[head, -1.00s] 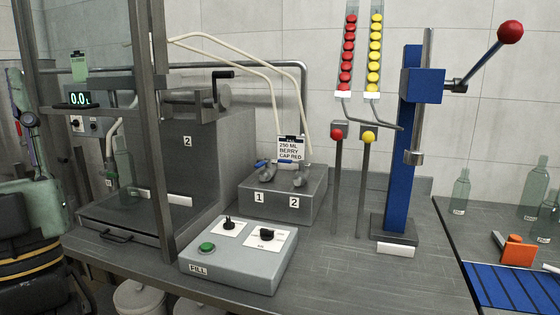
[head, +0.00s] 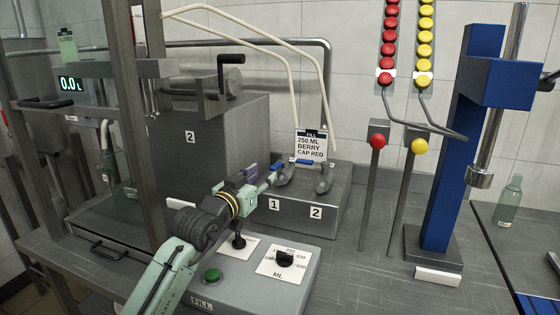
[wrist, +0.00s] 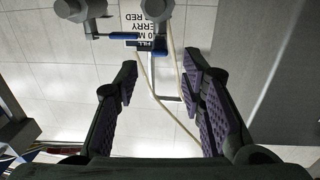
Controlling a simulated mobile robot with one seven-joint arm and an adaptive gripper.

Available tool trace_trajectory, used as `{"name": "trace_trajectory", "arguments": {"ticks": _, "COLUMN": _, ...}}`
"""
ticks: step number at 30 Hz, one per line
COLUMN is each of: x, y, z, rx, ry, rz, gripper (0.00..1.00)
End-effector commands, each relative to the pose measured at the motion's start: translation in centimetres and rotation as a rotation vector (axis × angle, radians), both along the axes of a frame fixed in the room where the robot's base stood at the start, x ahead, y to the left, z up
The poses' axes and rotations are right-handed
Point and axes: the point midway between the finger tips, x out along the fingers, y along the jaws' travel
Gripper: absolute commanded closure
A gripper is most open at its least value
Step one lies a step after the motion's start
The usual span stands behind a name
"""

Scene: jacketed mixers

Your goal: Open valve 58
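No label reading 58 is legible. Two small grey valves with blue lever handles sit on a grey box (head: 334,198) marked 1 and 2. In the head view, the left valve (head: 285,175) stands above label 1 and the right valve (head: 322,181) above label 2. My gripper (head: 263,176) is just left of the left valve, partly covering its blue handle. In the wrist view, both valves (wrist: 72,9) (wrist: 157,10) show at the top edge, beyond the fingertips. My gripper (wrist: 160,72) is open there, with nothing between its fingers.
An order card (head: 311,145) reading 250 ML BERRY CAP RED stands behind the valves. The control box (head: 235,275) with a green button and dial lies below my arm. A blue capping press (head: 455,170) stands right. Cream hoses (head: 292,92) run behind the valves.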

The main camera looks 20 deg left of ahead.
Motion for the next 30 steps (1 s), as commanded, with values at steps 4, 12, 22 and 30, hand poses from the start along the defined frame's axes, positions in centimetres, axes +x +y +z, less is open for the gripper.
{"name": "trace_trajectory", "arguments": {"ticks": 4, "x": 3.1, "y": -0.6, "z": 0.5, "rx": 0.002, "ry": 0.002, "rz": -0.002, "gripper": 0.63}}
{"name": "trace_trajectory", "arguments": {"ticks": 12, "x": 7.3, "y": -1.1, "z": 0.4, "rx": 0.002, "ry": -0.001, "rz": -0.001, "gripper": 0.63}}
{"name": "trace_trajectory", "arguments": {"ticks": 22, "x": 8.5, "y": -1.3, "z": 0.1, "rx": 0.002, "ry": -0.003, "rz": 0.0, "gripper": 0.63}}
{"name": "trace_trajectory", "arguments": {"ticks": 30, "x": 8.5, "y": -1.3, "z": 0.1, "rx": 0.002, "ry": -0.003, "rz": 0.0, "gripper": 0.73}}
